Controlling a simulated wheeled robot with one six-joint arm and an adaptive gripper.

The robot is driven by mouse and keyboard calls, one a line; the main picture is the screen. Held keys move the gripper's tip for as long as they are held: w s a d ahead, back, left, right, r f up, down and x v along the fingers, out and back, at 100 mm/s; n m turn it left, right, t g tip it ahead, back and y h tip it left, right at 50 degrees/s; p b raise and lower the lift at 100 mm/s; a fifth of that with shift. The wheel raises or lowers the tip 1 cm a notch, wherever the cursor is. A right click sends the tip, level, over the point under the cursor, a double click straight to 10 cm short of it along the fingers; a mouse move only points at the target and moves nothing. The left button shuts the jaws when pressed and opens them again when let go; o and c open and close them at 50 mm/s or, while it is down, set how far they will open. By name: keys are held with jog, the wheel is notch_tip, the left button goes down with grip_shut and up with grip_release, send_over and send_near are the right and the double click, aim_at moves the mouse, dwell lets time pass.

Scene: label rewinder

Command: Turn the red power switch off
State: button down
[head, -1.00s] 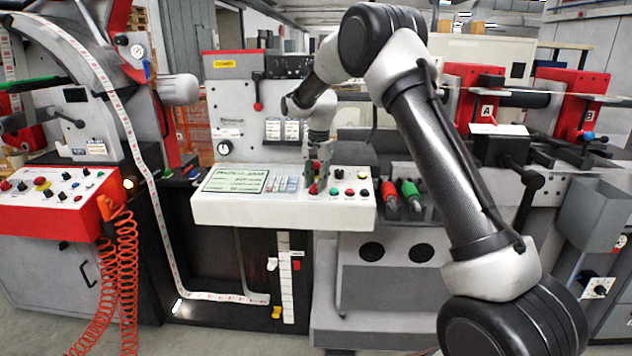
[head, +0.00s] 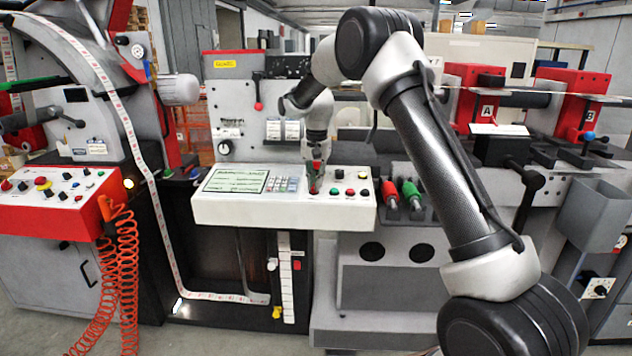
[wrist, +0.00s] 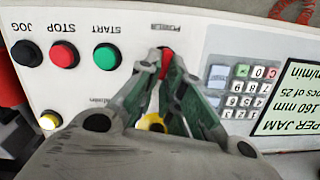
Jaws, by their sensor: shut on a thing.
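The red power switch (wrist: 166,60) is on the white control panel (head: 290,212), under the word POWER, upside down in the wrist view. My gripper (wrist: 164,66) is closed around it, with a green-padded finger on each side of the red lever. In the head view, my gripper (head: 315,184) points down at the panel, between the keypad and the round buttons. The fingers hide most of the switch, so I cannot tell its position clearly.
In the wrist view, the green START button (wrist: 106,56), red STOP button (wrist: 64,53) and black JOG button (wrist: 25,52) are left of the switch. The keypad (wrist: 240,88) and display (wrist: 292,100) are close on the right. A yellow round part (wrist: 152,122) shows between my fingers.

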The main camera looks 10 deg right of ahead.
jog(key=n, duration=0.4)
jog(key=shift+w+a+h, duration=0.15)
jog(key=shift+a+h, duration=0.15)
jog(key=shift+a+n, duration=0.2)
jog(key=shift+n, duration=1.4)
jog(key=c, duration=1.6)
grip_release()
jog(key=shift+o, duration=0.2)
notch_tip(320, 180, up, 12)
jog(key=shift+a, duration=0.4)
